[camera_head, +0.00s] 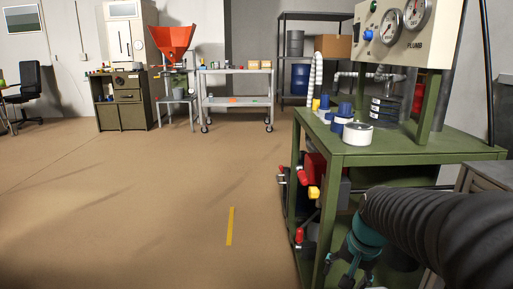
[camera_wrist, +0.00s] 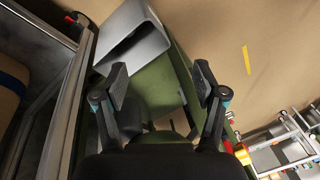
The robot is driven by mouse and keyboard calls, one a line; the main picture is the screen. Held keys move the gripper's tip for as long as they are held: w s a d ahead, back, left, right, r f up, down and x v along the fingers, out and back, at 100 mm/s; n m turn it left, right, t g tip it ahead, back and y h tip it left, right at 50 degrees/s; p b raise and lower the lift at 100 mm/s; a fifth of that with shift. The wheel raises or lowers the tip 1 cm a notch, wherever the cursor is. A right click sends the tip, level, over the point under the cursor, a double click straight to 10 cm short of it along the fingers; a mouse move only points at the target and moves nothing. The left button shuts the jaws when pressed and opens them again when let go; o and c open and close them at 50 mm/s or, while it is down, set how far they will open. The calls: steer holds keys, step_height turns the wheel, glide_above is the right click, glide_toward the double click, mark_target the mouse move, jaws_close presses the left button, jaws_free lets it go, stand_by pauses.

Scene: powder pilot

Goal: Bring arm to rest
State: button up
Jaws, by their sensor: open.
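My gripper (camera_wrist: 160,82) shows in the wrist view with its two dark fingers spread apart and nothing between them. Behind the fingers lie a green surface (camera_wrist: 152,76) and a grey metal box (camera_wrist: 137,38). In the head view, my arm's dark ribbed sleeve and a teal joint fill the lower right, in front of the green workbench (camera_head: 405,150). The gripper's fingers cannot be made out clearly in the head view.
The bench carries blue-capped fittings (camera_head: 341,116), a white round container (camera_head: 357,134) and a gauge panel (camera_head: 398,35). Red and yellow valves (camera_head: 314,192) sit under its left side. A grey cart (camera_head: 236,103) and red hopper (camera_head: 173,40) stand far back. The brown floor at left is clear.

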steer(key=s+a+r+n+t+p, duration=0.1)
steer(key=s+a+r+n+p, duration=0.1)
steer(key=s, duration=0.5)
steer(key=s+a+r+n+t+h+p, duration=0.1)
steer(key=s+a+r+n+t, duration=0.1)
steer(key=s+r+n, duration=0.2)
steer(key=s+r, duration=0.2)
steer(key=s, duration=0.1)
steer(key=shift+s+a+r+p, duration=0.2)
steer(key=shift+s+r+p, duration=0.05)
steer(key=shift+s+p, duration=0.15)
